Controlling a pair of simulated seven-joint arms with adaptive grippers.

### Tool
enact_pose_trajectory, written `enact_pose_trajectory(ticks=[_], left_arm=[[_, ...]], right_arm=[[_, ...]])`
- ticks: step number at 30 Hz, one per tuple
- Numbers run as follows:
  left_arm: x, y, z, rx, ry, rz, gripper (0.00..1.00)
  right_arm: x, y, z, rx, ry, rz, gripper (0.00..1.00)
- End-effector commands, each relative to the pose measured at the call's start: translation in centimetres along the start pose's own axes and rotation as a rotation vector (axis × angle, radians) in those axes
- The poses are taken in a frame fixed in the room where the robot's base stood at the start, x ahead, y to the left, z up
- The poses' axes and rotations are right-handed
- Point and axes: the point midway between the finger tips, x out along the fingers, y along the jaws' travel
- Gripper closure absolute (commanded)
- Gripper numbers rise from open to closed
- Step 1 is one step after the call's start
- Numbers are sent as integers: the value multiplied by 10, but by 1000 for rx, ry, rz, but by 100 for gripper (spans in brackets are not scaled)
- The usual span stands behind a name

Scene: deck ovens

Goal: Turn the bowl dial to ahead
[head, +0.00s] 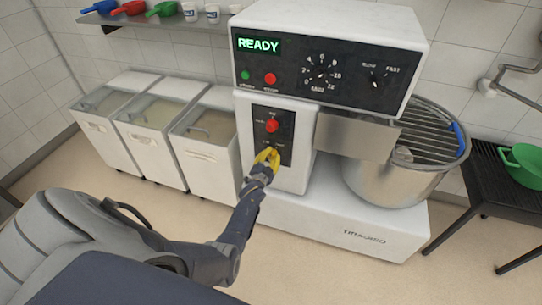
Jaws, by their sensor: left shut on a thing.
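The spiral mixer (305,185) stands in the middle, with a black lower control panel (287,130) on its white column. My left gripper (267,157) has yellow fingertips and is at the lower part of this panel, below a red knob (271,125). It is shut on the bowl dial, which its fingers cover. The dial's pointer and most of its labels are hidden or too small to read. My right gripper is not in view.
The upper panel has a green READY display (259,45), a timer dial (321,75) and a speed dial (375,79). The steel bowl (385,185) with its grille is at right. White bins (150,140) stand left; a black rack (485,185) holds a green bowl (524,165).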

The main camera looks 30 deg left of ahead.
Motion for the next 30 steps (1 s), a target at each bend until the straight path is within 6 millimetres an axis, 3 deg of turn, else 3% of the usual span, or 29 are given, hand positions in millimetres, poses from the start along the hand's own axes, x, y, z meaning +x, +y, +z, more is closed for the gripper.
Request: enact_pose_trajectory(ticks=[12,30], left_arm=[[0,0,0,238,0,0,100],[0,0,0,300,0,0,100]], right_arm=[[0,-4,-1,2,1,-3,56],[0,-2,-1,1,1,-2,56]])
